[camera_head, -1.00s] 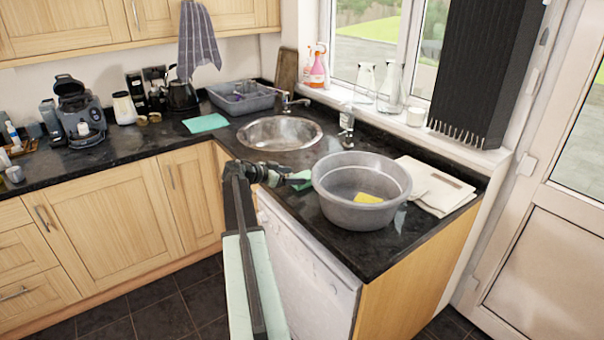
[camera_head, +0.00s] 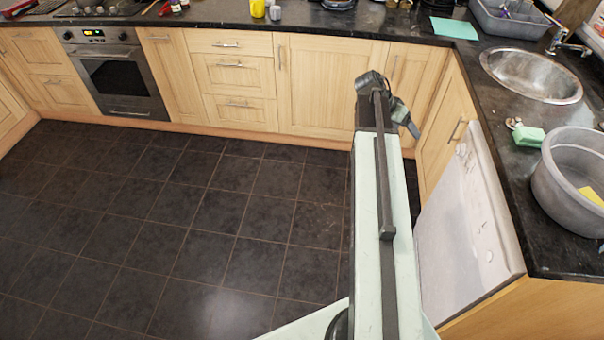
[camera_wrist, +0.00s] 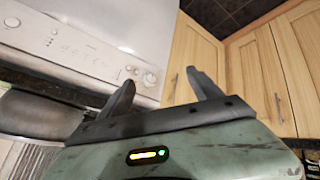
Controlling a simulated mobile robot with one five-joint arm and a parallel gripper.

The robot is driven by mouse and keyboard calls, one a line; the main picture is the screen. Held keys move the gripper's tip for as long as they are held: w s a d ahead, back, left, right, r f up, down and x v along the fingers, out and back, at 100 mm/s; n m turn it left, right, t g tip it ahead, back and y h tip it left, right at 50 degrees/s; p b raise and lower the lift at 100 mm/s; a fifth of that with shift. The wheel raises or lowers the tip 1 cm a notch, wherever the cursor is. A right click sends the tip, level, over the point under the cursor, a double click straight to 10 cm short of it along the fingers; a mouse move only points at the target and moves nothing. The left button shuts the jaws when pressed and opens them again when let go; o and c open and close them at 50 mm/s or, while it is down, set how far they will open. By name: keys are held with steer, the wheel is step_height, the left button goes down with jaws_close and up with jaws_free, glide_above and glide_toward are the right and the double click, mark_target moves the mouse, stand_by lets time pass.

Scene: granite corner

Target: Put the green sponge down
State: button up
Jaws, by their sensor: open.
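The green sponge (camera_head: 529,137) lies on the black countertop (camera_head: 497,115), just left of the grey basin (camera_head: 580,175). In the head view, my gripper (camera_head: 413,130) is away to the left of the sponge, past the counter's edge and in front of the wooden cabinet doors. The wrist view shows my gripper (camera_wrist: 166,86) with its two fingers spread apart and nothing between them. The sponge cannot be made out in the wrist view.
A yellow sponge (camera_head: 592,196) is in the basin. The metal sink (camera_head: 530,76) and a turquoise cloth (camera_head: 454,28) are behind. A white appliance (camera_head: 465,225) stands under the counter. The tiled floor (camera_head: 190,220) on the left is clear.

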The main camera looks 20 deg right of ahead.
steer(key=a+f+n+y, duration=0.1)
steer(key=a+n, duration=0.4)
steer(key=a, duration=1)
steer(key=w+a+f+n+t+y, duration=0.1)
steer(key=a+n+y, duration=0.3)
steer(key=a, duration=1.2)
steer(key=a+f+n+t+y, duration=0.1)
steer(key=a+n, duration=0.5)
steer(key=a, duration=0.9)
step_height(320, 180, down, 2)
steer(key=shift+w+a+f+y, duration=0.15)
steer(key=shift+a+f+y, duration=0.15)
steer(key=shift+y, duration=0.6)
steer(key=shift+o, duration=0.5)
